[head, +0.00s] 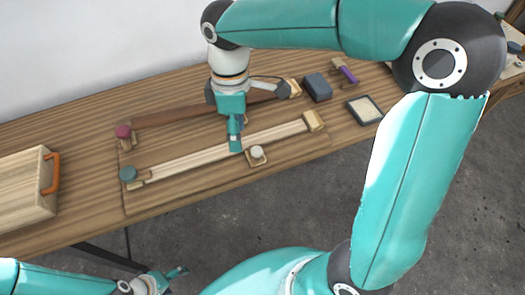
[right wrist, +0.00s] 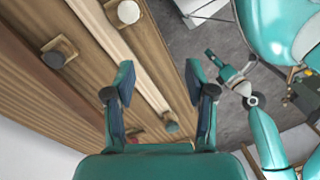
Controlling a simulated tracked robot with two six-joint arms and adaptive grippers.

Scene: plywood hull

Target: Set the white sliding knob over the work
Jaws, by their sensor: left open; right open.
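The white knob (head: 257,153) stands on a small wooden block at the front side of the long pale strip (head: 215,153). In the right wrist view the white knob (right wrist: 128,12) is at the top, ahead of the fingers. My right gripper (head: 235,146) is over the pale strip, just left of the white knob and apart from it. Its fingers (right wrist: 158,82) are spread and empty. My left gripper (head: 176,279) is open and empty, low in front of the bench. Which piece is the work I cannot tell for sure.
A teal knob (head: 128,173) and a red knob (head: 123,131) stand at the strips' left ends. Behind runs a dark brown strip (head: 175,117). A wooden box (head: 22,190) with an orange handle is left. A dark block (head: 317,87) and a framed tray (head: 365,109) are right.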

